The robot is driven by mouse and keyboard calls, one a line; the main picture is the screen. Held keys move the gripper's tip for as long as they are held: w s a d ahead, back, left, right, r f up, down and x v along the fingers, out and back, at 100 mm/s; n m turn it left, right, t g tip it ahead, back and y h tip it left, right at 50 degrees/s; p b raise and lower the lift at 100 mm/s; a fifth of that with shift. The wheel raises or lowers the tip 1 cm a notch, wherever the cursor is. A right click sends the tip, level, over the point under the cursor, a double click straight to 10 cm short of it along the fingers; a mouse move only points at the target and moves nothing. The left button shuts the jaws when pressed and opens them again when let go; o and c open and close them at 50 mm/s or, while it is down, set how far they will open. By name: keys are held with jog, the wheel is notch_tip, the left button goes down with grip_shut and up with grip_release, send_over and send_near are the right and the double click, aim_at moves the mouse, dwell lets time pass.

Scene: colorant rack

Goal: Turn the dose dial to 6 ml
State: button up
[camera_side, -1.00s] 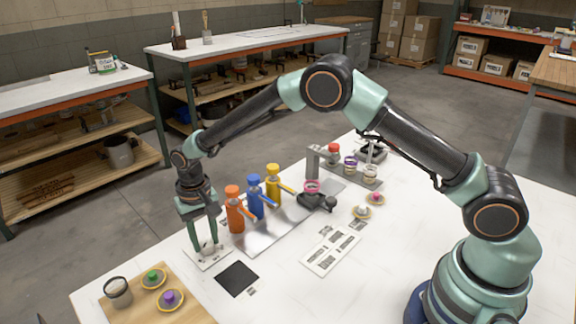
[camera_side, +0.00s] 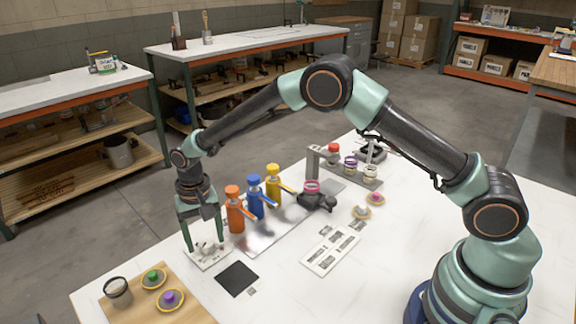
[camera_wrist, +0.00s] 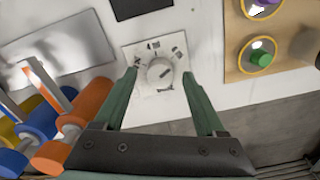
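The dose dial (camera_wrist: 158,73) is a round white knob on a white plate (camera_wrist: 145,50) with dark printed marks around it. A dark pointer line shows on the knob, but I cannot read for sure which number it faces. In the side view the dial (camera_side: 206,248) sits at the table's far left edge. My gripper (camera_side: 206,241) is above it with its green fingers spread. In the wrist view my gripper (camera_wrist: 160,76) is open, one finger on each side of the knob, with visible gaps. It holds nothing.
Orange (camera_side: 235,212), blue (camera_side: 256,200) and yellow (camera_side: 273,185) dispensers stand close to the right of my gripper. A black square pad (camera_side: 237,278) lies in front. A wooden board (camera_side: 190,310) holds a cup (camera_side: 118,292) and green and purple knobbed pieces.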

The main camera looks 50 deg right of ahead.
aim_at(207, 242)
notch_tip(207, 242, up, 12)
dwell(0.7)
jog(key=s+d+r+n+t, duration=0.2)
jog(key=s+d+r, duration=0.5)
jog(key=d+r, duration=0.35)
jog(key=s+d+n+t, duration=0.1)
jog(key=s+d, duration=0.3)
jog(key=s, duration=0.2)
jog(key=s+d+n+t, duration=0.1)
jog(key=s+d+t, duration=0.1)
jog(key=s+d, duration=0.2)
jog(key=s, duration=0.3)
jog(key=shift+s+r+t, duration=0.3)
jog(key=shift+r, duration=0.1)
